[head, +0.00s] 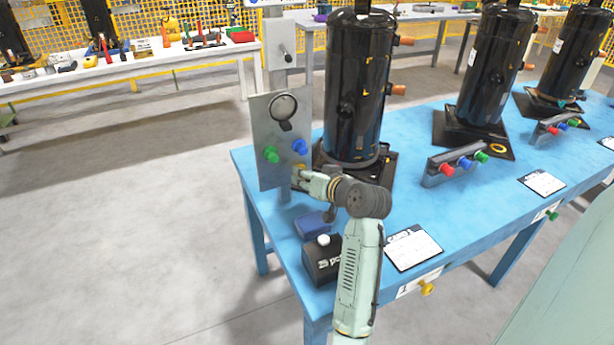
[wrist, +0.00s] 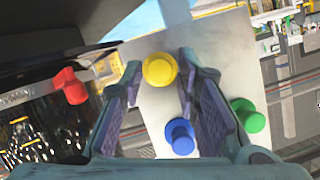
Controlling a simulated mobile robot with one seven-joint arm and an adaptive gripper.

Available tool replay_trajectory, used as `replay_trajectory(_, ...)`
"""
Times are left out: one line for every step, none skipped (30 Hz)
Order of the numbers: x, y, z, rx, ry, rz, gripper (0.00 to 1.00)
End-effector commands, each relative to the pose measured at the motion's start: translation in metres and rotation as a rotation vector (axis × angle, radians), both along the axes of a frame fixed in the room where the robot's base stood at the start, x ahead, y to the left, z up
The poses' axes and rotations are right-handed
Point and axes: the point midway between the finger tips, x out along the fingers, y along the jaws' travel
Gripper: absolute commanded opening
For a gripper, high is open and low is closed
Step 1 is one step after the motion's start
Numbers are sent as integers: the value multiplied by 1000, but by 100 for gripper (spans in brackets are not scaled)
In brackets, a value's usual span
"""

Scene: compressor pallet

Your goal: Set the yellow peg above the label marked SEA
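The yellow peg (wrist: 159,69) sits between the two fingertips of my gripper (wrist: 160,75) in the wrist view. In the head view my gripper (head: 303,176) is at the lower right of an upright grey panel (head: 266,125), where a bit of yellow shows. Whether the peg still touches the panel is hidden. A blue peg (head: 300,147) and a green peg (head: 271,154) are on the panel above my gripper. No label marked SEA is readable.
Black compressors (head: 358,90) stand on the blue table (head: 408,200). A black box (head: 322,262) and a paper sheet (head: 413,249) lie near my arm. Another yellow knob (head: 427,288) is on the table's front edge. A red piece (wrist: 70,86) shows left.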

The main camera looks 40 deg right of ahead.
Motion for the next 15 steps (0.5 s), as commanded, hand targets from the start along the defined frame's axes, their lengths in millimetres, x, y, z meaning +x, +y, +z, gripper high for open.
replay_trajectory(0,0,0,0,0,0,24)
replay_trajectory(0,0,0,0,0,0,22)
replay_trajectory(0,0,0,0,0,0,19)
replay_trajectory(0,0,0,0,0,0,17)
replay_trajectory(0,0,0,0,0,0,15)
replay_trajectory(0,0,0,0,0,0,12)
replay_trajectory(0,0,0,0,0,0,10)
replay_trajectory(0,0,0,0,0,0,8)
replay_trajectory(0,0,0,0,0,0,6)
replay_trajectory(0,0,0,0,0,0,4)
replay_trajectory(0,0,0,0,0,0,2)
replay_trajectory(0,0,0,0,0,0,0)
replay_trajectory(0,0,0,0,0,0,0)
replay_trajectory(0,0,0,0,0,0,0)
replay_trajectory(0,0,0,0,0,0,0)
